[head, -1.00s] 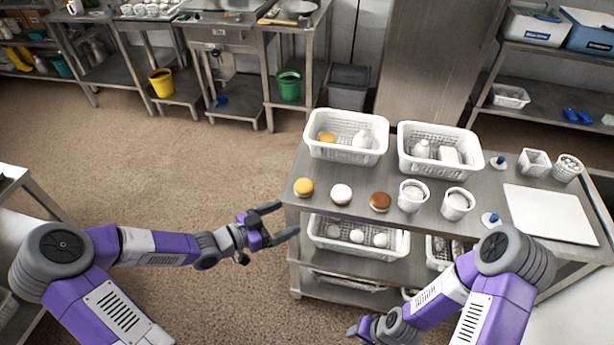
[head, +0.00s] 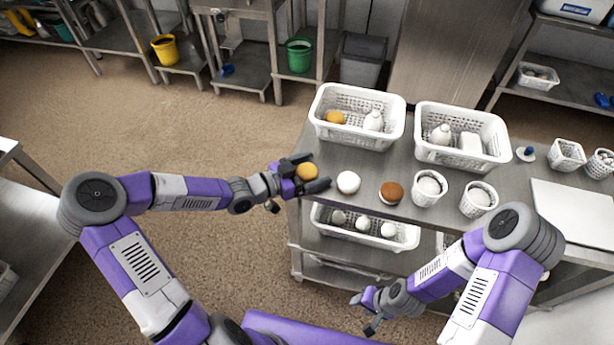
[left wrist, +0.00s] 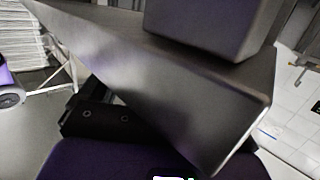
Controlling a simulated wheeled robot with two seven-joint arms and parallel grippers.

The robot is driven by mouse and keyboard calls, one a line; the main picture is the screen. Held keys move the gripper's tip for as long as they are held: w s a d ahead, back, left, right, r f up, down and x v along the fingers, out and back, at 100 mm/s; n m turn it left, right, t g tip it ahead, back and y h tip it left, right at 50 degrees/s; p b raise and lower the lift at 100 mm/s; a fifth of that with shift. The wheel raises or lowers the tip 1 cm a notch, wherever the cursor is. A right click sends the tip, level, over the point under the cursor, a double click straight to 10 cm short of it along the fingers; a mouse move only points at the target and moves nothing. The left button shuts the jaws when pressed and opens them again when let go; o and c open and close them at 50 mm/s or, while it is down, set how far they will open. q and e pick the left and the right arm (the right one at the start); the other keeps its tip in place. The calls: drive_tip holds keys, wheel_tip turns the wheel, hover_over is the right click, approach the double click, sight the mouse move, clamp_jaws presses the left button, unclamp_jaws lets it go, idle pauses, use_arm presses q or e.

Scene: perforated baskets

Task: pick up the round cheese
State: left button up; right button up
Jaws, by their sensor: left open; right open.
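Three round food items lie in a row along the near left part of the metal table: a yellow-orange round one (head: 307,171), a white one (head: 348,182) and a brown-topped one (head: 392,192). Which is the round cheese is not certain; the yellow-orange one looks likeliest. My left gripper (head: 312,173) is open, with its dark fingers on either side of the yellow-orange piece. Contact cannot be told. The left wrist view shows large dark gripper parts up close and no cheese. My right gripper (head: 365,312) is open and empty, low in front of the table.
Two white perforated baskets (head: 357,140) (head: 462,163) with bottles and food stand behind the row. A white board (head: 578,215) lies at the right. Another basket (head: 365,236) is on the shelf below.

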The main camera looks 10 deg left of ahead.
use_arm(q)
drive_tip(key=shift+w+d, duration=0.1)
drive_tip(key=shift+w, duration=0.05)
drive_tip(key=c, duration=1.1)
